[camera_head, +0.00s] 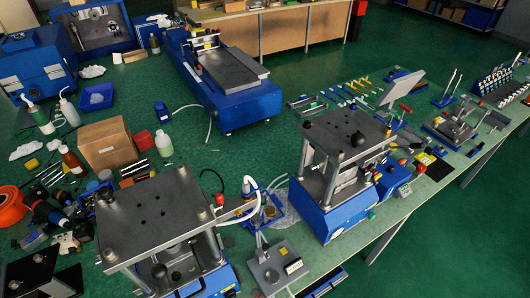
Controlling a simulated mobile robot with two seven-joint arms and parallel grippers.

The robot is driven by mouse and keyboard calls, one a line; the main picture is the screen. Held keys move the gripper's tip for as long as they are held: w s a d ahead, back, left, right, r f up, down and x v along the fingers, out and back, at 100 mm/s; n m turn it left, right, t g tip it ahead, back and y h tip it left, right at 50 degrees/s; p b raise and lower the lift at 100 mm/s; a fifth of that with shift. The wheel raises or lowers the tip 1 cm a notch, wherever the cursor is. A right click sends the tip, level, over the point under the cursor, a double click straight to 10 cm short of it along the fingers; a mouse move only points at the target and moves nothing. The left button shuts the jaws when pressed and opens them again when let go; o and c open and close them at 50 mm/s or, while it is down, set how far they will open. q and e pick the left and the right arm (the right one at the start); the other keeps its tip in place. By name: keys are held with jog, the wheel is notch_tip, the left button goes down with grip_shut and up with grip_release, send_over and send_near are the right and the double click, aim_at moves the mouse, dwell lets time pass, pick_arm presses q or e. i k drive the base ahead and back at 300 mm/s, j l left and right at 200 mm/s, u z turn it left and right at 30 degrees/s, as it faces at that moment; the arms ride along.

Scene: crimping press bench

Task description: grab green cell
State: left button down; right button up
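I cannot pick out the green cell with certainty. A small flat green piece (313,106) lies among grey and black pieces left of the tool row, but it is too small to identify. A rack (492,80) at the far right holds several small upright items whose colours are hard to tell. Neither of my grippers can be made out in this view, and nothing is seen held.
A press (345,150) with a blue base stands at centre right, and another (150,215) at the lower left. A blue machine (230,80) stands behind. Bottles, a cardboard box (106,144) and an orange reel (12,207) crowd the left. Green surface is bare around the middle.

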aim_at(264, 200)
jog(key=i+j+z, duration=0.25)
jog(key=i+z, duration=0.15)
jog(key=z, duration=0.2)
jog(key=i+j+z, duration=0.35)
jog(key=z, duration=0.3)
jog(key=i+j+z, duration=0.2)
jog(key=j+z, duration=0.4)
jog(key=i+j+z, duration=0.1)
jog(key=j+z, duration=1.1)
jog(key=k+j+z, duration=0.3)
jog(key=j+z, duration=0.35)
jog(key=k+j+z, duration=0.3)
jog(key=j+z, duration=0.3)
jog(key=k+j+z, duration=0.35)
jog(key=z, duration=0.25)
